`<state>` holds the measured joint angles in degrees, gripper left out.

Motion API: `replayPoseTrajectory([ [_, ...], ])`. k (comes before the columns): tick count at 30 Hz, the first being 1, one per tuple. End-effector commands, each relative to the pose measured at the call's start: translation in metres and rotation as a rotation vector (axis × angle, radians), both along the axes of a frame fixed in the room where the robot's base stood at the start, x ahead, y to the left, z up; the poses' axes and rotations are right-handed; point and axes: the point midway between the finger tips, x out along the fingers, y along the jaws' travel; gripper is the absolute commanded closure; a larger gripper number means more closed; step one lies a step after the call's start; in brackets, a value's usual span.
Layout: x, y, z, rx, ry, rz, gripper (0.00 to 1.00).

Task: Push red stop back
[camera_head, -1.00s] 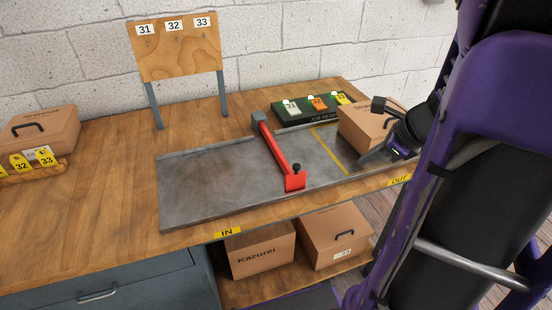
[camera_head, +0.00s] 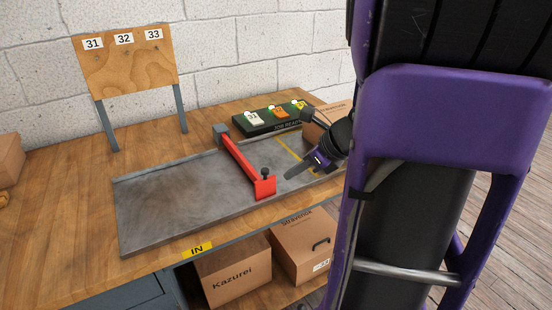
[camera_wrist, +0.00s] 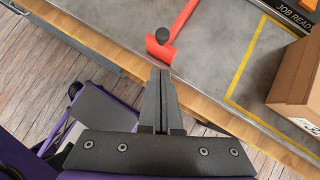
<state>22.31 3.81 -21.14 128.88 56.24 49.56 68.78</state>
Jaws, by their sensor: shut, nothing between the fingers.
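The red stop (camera_head: 244,163) is a red bar lying across the grey metal tray (camera_head: 150,205). Its far end meets a grey block, and its near end is a red plate with a black knob at the tray's front edge. In the wrist view the plate end of the red stop (camera_wrist: 160,47) lies just beyond my fingertips. My gripper (camera_head: 288,174) is shut and empty, to the right of the red plate in the head view. In the wrist view my gripper (camera_wrist: 160,73) points at the plate; whether it touches cannot be told.
A cardboard box (camera_wrist: 297,85) sits on the tray's right part, beyond a yellow line (camera_wrist: 240,75). Boxes (camera_head: 235,272) lie on the shelf below. The tray left of the stop is bare.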

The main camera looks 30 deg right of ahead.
Motion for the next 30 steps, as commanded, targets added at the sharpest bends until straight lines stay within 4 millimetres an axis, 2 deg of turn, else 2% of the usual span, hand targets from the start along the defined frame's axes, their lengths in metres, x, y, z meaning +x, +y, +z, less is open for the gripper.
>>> replayPoseTrajectory([
  [1,0.005,0.003,-0.012,0.0,0.0,0.002,1.0],
  [2,0.008,0.005,-0.014,0.0,-0.001,0.002,1.0],
  [9,0.035,0.019,-0.013,-0.002,-0.001,0.002,1.0],
  [25,0.041,0.022,-0.013,-0.001,-0.001,0.0,1.0],
  [30,0.057,0.022,-0.012,-0.001,0.001,0.002,1.0],
])
